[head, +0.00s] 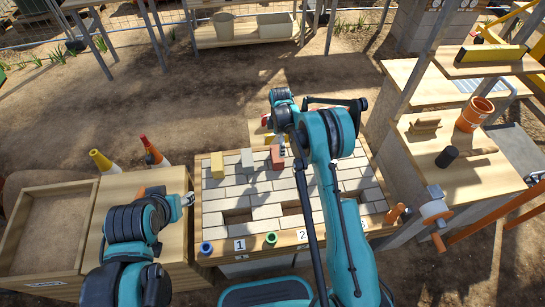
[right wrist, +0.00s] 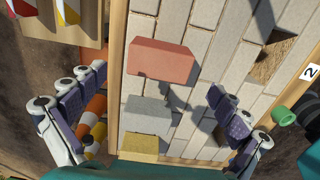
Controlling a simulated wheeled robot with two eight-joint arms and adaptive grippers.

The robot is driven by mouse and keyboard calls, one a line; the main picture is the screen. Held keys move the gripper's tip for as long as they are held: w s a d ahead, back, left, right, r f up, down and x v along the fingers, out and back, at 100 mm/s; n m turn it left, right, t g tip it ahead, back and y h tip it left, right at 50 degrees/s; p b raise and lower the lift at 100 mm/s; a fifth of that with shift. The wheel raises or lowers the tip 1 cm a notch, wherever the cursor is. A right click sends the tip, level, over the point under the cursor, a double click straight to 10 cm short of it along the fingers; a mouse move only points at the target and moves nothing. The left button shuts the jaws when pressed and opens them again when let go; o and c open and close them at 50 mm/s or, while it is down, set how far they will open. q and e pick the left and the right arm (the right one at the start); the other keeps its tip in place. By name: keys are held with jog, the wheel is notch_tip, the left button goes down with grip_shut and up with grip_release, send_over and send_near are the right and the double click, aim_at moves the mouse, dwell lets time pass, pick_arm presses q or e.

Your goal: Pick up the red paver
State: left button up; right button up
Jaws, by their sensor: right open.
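The red paver (head: 277,157) lies on the light paved worktop, right of a grey paver (head: 247,158) and a yellow paver (head: 217,165). In the right wrist view the red paver (right wrist: 160,62) is above the grey paver (right wrist: 147,114) and the yellow paver (right wrist: 138,148). My right gripper (right wrist: 157,80) is open and empty, its fingers spread to either side of the pavers and apart from them. In the head view it (head: 281,140) is partly hidden by its own arm. My left gripper (head: 187,200) is at the worktop's left edge, its fingers unclear.
The worktop (head: 205,222) has gaps in its paving by the number labels. A blue ring (head: 206,248) and a green ring (head: 271,239) sit on its front edge. Traffic cones (head: 154,155) stand at the left. A side bench at the right holds an orange pot (head: 474,115).

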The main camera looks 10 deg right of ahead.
aim_at(277, 153)
notch_tip(277, 153, down, 3)
jog(key=shift+r+b, duration=0.1)
jog(key=shift+b, duration=0.3)
jog(key=f, duration=0.1)
jog(key=f+b, duration=0.1)
jog(key=f, duration=0.3)
jog(key=shift+a+b, duration=0.35)
jog(key=shift+r, duration=0.1)
jog(key=c, duration=1.5)
jog(key=shift+c, duration=0.2)
notch_tip(277, 153, up, 10)
jog(key=p, duration=0.3)
